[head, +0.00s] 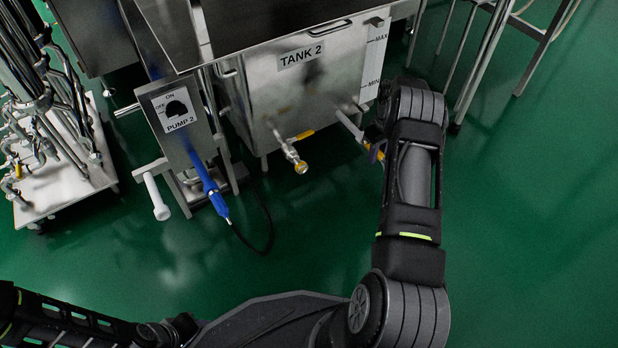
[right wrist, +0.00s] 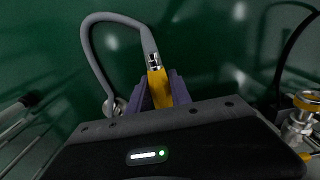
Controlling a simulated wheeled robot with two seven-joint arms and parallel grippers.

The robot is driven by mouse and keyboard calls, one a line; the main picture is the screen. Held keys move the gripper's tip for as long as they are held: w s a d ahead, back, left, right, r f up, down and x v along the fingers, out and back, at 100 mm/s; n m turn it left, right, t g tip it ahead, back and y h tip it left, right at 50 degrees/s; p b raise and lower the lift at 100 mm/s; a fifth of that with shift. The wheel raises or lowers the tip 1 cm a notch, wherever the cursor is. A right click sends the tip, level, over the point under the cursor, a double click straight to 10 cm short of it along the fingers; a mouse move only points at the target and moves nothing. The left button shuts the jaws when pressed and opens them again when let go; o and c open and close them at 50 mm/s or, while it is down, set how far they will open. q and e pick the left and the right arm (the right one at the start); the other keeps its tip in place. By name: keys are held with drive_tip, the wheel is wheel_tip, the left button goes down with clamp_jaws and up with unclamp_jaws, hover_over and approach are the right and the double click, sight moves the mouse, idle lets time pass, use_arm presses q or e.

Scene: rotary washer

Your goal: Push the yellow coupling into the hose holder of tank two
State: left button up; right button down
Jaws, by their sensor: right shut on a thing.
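The yellow coupling (right wrist: 158,88) is between the purple fingers of my right gripper (right wrist: 160,92), which is shut on it. Its metal end points away from the gripper, and a grey hose (right wrist: 97,30) joins it and loops to the left. In the head view my right gripper (head: 376,146) is at the lower right front of tank two (head: 300,85), partly hidden by my arm. I cannot clearly make out the hose holder; a pale grey tube (head: 348,124) sticks out from the tank beside the gripper. The end of my left arm (head: 172,330) is low at the left, dark and unclear.
A metal valve with a gold-coloured end (head: 301,167) sticks out from the tank front, left of my right gripper; it also shows in the right wrist view (right wrist: 305,102). The pump two box (head: 172,110) with a blue handle stands further left.

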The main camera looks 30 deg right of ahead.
drive_tip(key=shift+w, duration=0.2)
drive_tip(key=c, duration=1.1)
unclamp_jaws()
wheel_tip(320, 180, up, 7)
drive_tip(key=p, duration=0.3)
drive_tip(key=shift+f, duration=0.15)
drive_tip(key=shift+r+p, duration=0.3)
drive_tip(key=shift+r, duration=0.3)
